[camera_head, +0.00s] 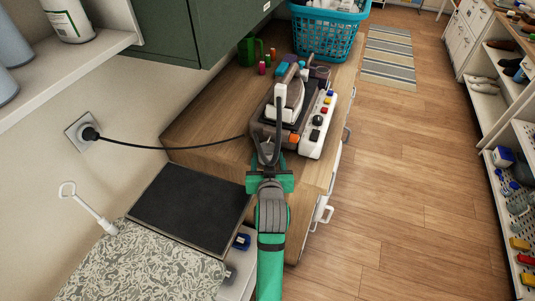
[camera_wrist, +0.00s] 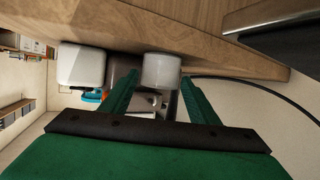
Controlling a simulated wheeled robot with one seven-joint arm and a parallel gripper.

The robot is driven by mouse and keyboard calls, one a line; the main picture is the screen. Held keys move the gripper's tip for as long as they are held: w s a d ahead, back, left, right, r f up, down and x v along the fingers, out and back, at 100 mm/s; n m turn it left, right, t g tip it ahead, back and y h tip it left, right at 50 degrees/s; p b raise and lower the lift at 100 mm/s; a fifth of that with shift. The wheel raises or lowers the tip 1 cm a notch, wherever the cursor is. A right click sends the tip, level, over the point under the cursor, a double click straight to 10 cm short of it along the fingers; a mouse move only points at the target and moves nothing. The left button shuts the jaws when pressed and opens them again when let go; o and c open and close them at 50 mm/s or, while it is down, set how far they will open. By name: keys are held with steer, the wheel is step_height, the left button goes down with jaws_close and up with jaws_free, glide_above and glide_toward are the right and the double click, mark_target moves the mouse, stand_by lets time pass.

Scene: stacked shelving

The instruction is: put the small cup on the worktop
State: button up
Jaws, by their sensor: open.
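My gripper (camera_head: 268,160) is over the front part of the wooden worktop (camera_head: 205,125), just in front of a grey and white appliance. In the wrist view my gripper (camera_wrist: 160,100) has its two green fingers apart. A pale, rounded, cup-like shape (camera_wrist: 161,70) shows beyond the fingertips, between them in the picture; I cannot tell whether it is the small cup or whether the fingers touch it. A green mug (camera_head: 246,52) stands on the worktop at the back, against the wall, well away from my gripper.
The appliance (camera_head: 288,100) and a white power strip (camera_head: 318,125) crowd the worktop's middle. A blue basket (camera_head: 325,35) stands at the far end. A black cord (camera_head: 180,148) runs to the wall socket. A green cabinet (camera_head: 195,30) overhangs. The worktop's left part is mostly bare.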

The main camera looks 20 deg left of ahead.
steer(key=v, duration=0.7)
steer(key=s+d+f+m+t+h, duration=0.1)
steer(key=s+d+f+m, duration=0.1)
steer(key=s+d+f, duration=0.35)
steer(key=s+d+f+m+h, duration=0.1)
steer(key=s+d+f+h, duration=0.15)
steer(key=s+f, duration=0.45)
steer(key=s+d+r, duration=0.1)
steer(key=s+d, duration=0.3)
steer(key=s, duration=0.7)
steer(key=s+d+r+m+t+h, duration=0.1)
steer(key=s+d, duration=0.2)
steer(key=s, duration=0.8)
steer(key=shift+s+d, duration=0.3)
steer(key=shift+d, duration=0.1)
steer(key=shift+h, duration=0.25)
steer(key=c, duration=0.5)
steer(key=shift+s, duration=0.15)
steer(key=shift+c, duration=0.5)
